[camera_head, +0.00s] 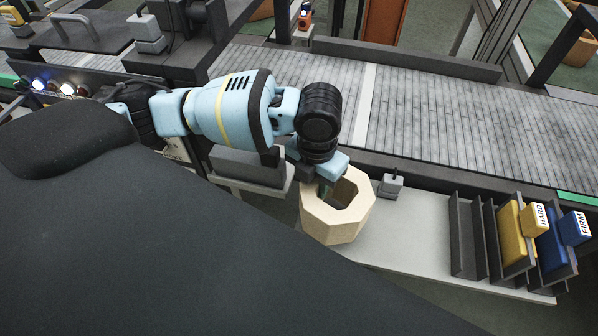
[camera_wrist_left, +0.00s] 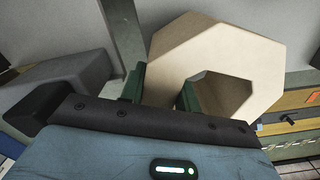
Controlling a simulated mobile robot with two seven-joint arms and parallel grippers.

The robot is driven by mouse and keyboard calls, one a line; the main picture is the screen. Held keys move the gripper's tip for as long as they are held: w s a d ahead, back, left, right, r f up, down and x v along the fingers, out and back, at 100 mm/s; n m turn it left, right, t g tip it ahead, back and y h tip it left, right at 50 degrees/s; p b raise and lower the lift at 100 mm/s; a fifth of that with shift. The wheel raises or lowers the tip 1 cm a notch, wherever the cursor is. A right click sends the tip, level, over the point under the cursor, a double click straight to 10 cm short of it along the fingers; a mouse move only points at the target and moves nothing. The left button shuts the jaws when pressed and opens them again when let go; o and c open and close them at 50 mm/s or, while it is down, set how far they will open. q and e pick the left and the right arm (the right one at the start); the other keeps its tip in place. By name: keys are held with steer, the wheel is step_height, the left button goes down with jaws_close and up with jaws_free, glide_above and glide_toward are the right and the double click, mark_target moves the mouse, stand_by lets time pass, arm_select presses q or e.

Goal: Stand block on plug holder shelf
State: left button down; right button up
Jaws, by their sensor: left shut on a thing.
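The block is a thick beige octagonal ring (camera_head: 330,226) with a hole through it, in the middle of the head view. My left gripper (camera_head: 322,183) is shut on the block's far wall, with one finger inside the hole. In the left wrist view the two green fingers (camera_wrist_left: 160,96) straddle the wall of the block (camera_wrist_left: 225,48). The pale shelf (camera_head: 412,242) runs right from the block to dark upright plug holders (camera_head: 468,238). The block is at the shelf's left part, hole facing up; whether it touches the shelf is unclear. My right gripper is out of view.
Yellow HARD (camera_head: 512,236) and blue FIRM (camera_head: 553,244) plugs stand in the right holders. A grey box (camera_head: 248,168) is left. A conveyor (camera_head: 450,115) runs behind. The shelf's middle is clear.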

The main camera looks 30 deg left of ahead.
arm_select(q)
steer(key=shift+w+d+r, duration=0.1)
steer(key=shift+w+r, duration=0.05)
steer(key=shift+w, duration=0.05)
steer(key=shift+w+d, duration=0.2)
steer(key=shift+w, duration=0.15)
steer(key=shift+f, duration=1.75)
steer(key=shift+f, duration=0.15)
steer(key=c, duration=1)
jaws_free()
steer(key=shift+s+f, duration=0.1)
steer(key=shift+s, duration=0.05)
steer(key=shift+c, duration=0.2)
step_height(320, 180, up, 12)
steer(key=shift+r+p, duration=0.1)
steer(key=shift+p, duration=0.3)
